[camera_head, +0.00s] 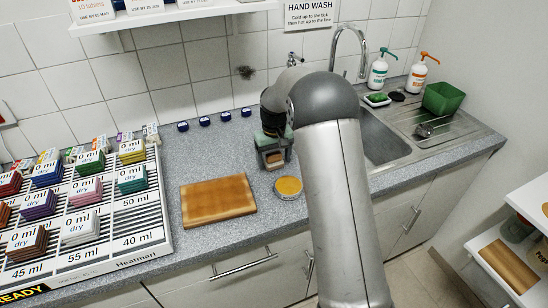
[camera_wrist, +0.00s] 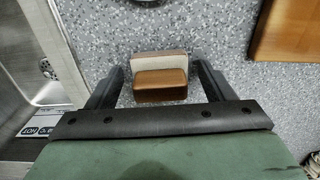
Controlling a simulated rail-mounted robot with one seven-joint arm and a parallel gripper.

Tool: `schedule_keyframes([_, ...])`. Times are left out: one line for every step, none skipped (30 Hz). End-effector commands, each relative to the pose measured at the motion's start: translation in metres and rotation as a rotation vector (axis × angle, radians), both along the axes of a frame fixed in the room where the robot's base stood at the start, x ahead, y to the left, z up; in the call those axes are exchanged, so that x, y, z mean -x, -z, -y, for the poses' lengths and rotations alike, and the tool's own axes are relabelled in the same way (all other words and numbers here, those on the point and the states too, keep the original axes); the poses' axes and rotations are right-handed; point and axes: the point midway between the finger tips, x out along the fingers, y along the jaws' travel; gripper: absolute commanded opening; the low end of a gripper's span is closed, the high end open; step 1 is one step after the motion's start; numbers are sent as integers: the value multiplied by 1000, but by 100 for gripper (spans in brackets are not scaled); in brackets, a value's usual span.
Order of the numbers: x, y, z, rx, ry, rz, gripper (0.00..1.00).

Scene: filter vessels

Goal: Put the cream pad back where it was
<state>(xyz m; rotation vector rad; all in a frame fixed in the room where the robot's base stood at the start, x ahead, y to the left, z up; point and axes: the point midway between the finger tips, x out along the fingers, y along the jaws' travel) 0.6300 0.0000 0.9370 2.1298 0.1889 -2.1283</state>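In the wrist view a small block with a cream face (camera_wrist: 160,61) and a brown face (camera_wrist: 160,84) lies between my fingers, over the speckled counter. I cannot tell whether it is one two-layered pad or two pieces. My gripper (camera_wrist: 157,70) is open around it, with a gap showing on each side. In the head view my gripper (camera_head: 274,158) is low over the counter, left of the sink, and my arm hides part of the area. A striped board (camera_head: 152,222) at left holds several coloured stacks labelled "0 ml dry", including a whitish stack (camera_head: 80,230).
A wooden board (camera_head: 218,200) lies left of my gripper, and a round dish with orange-yellow contents (camera_head: 288,187) stands just in front. Several blue-capped items (camera_head: 205,121) line the wall. The sink (camera_head: 380,140) is right; a green tub (camera_head: 442,98) stands beyond.

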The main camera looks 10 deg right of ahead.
Motion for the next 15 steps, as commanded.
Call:
schedule_keyframes([0, 0, 0, 0, 0, 0, 75])
schedule_keyframes([0, 0, 0, 0, 0, 0, 75])
schedule_keyframes([0, -1, 0, 0, 0, 0, 75])
schedule_keyframes([0, -2, 0, 0, 0, 0, 75])
schedule_keyframes([0, -5, 0, 0, 0, 0, 75])
schedule_keyframes([0, -7, 0, 0, 0, 1, 75])
schedule_keyframes([0, -10, 0, 0, 0, 2, 75])
schedule_keyframes([-1, -13, 0, -1, 0, 3, 75])
schedule_keyframes([-1, -20, 0, 0, 0, 4, 75])
schedule_keyframes([-1, -25, 0, 0, 0, 3, 75])
schedule_keyframes([-1, -31, 0, 0, 0, 5, 75])
schedule_keyframes([-1, -40, 0, 0, 0, 5, 75])
schedule_keyframes([-1, -47, 0, 0, 0, 6, 75])
schedule_keyframes([-1, -53, 0, 0, 0, 5, 75])
schedule_keyframes([-1, -63, 0, 0, 0, 6, 75])
